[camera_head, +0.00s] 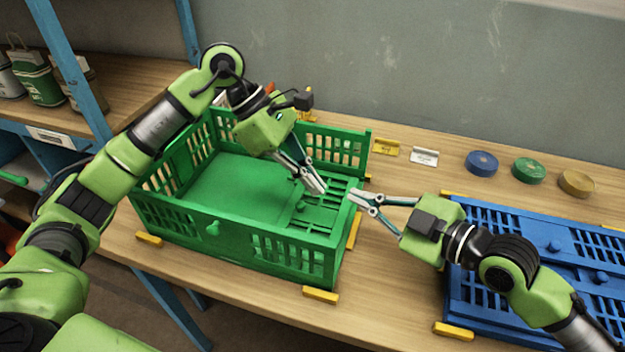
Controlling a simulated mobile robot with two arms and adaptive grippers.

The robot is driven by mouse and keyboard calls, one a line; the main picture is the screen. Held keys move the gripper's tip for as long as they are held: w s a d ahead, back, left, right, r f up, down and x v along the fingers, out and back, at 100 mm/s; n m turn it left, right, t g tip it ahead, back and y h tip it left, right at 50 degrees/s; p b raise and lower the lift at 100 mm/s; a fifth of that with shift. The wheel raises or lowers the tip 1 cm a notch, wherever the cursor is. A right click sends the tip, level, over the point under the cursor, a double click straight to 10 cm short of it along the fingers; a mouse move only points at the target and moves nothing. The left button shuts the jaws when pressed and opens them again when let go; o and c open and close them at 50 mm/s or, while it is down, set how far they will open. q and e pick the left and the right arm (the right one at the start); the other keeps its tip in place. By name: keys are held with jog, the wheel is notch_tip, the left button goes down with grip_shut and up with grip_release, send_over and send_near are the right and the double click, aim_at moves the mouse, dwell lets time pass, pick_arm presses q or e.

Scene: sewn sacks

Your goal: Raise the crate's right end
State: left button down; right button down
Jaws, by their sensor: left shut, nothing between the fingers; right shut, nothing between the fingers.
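The green crate (225,240) stands on the wooden table, with its left end, back side and front side upright. Its right end (318,218) is a slatted panel lying folded down flat inside, over the right part of the crate floor. My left gripper (319,187) is shut and empty, reaching down inside the crate over the folded panel; I cannot tell whether its tips touch it. My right gripper (355,196) is shut and empty, just outside the crate's open right side, pointing left. My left gripper hides part of the panel.
A flat, folded blue crate (560,235) lies at the right, partly under my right arm. Yellow blocks (320,294) sit around the green crate. Blue (481,163), green (528,170) and tan (576,183) discs and small labels (424,156) lie along the back. A blue-framed shelf (68,60) stands left.

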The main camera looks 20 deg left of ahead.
jog(key=c, duration=2.3)
grip_release()
jog(key=shift+d, duration=0.15)
